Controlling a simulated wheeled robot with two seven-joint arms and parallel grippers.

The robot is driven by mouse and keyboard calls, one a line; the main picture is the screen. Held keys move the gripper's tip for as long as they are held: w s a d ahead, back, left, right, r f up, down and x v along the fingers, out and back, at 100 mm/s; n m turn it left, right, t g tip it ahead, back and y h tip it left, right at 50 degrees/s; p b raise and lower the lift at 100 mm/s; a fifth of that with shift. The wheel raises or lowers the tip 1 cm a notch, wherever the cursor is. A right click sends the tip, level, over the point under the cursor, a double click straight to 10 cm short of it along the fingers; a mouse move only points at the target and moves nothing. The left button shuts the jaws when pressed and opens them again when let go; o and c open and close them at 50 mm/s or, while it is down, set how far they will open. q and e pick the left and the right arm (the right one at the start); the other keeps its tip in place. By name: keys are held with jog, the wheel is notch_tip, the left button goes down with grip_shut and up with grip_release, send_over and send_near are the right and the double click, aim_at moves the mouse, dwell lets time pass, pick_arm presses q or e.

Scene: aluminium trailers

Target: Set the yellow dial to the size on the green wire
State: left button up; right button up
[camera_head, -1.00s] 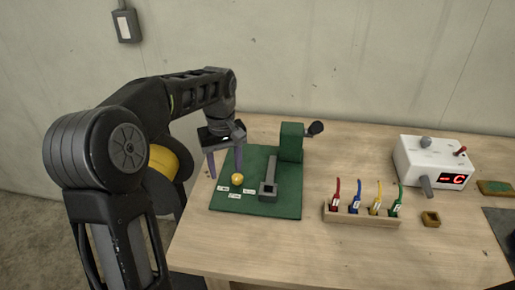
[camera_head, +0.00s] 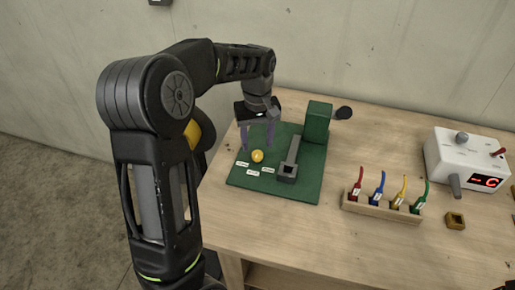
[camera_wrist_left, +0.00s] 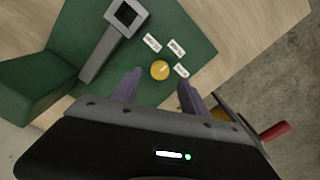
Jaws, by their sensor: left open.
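The yellow dial (camera_head: 257,156) sits on the green base plate (camera_head: 235,180) of the crimping tool, with small white labels (camera_head: 253,173) around its near side. The dial also shows in the left wrist view (camera_wrist_left: 160,70), with three labels beside it; their text is too small to read. My left gripper (camera_head: 258,148) is open, its fingers pointing down just behind the dial. In the left wrist view the fingers (camera_wrist_left: 155,85) stand apart on either side of the dial, not visibly touching it. The green wire (camera_head: 421,195) stands in the wooden rack (camera_head: 380,208); its tag is unreadable. My right gripper is not in view.
A green block (camera_head: 317,122) with a black knob and a grey slotted bar (camera_head: 290,160) stand right of the dial. Red, blue and yellow wires share the rack. A white box (camera_head: 465,155) with a red display stands at right.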

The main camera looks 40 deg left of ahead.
aim_at(257, 153)
pick_arm(q)
jog(key=shift+f+p, duration=0.3)
jog(key=shift+f, duration=1.8)
jog(key=shift+c, duration=0.5)
grip_shut()
